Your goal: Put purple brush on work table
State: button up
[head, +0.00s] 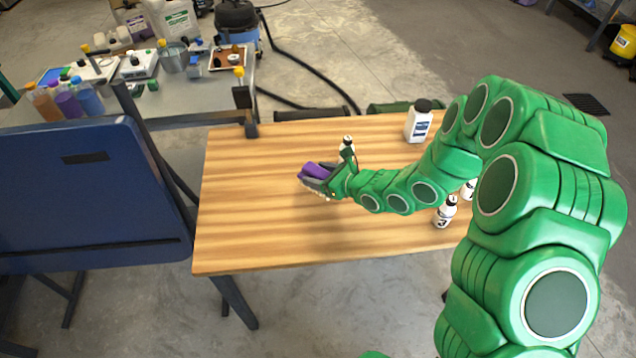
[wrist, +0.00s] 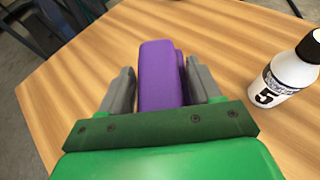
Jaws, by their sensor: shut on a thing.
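The purple brush (head: 314,171) is between the jaws of my gripper (head: 316,181) in the head view. It also shows in the wrist view as a purple block (wrist: 161,75), with a grey finger of my gripper (wrist: 160,88) on each side. My gripper is shut on it. The brush is over the middle of the wooden work table (head: 245,220), which also shows in the wrist view (wrist: 70,85). I cannot tell whether the brush touches the table top. The brush's underside is mostly hidden.
A white bottle marked 5 (wrist: 287,78) stands right of my gripper in the wrist view. A white jug (head: 419,122) and a bottle marked 3 (head: 445,212) stand on the table. A dark blue panel (head: 85,200) is at left. The table's left part is clear.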

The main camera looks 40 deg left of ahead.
jog(key=shift+f, duration=1.9)
jog(key=shift+f, duration=0.1)
jog(key=o, duration=1.1)
jog(key=v, duration=1.2)
jog(key=shift+r, duration=0.2)
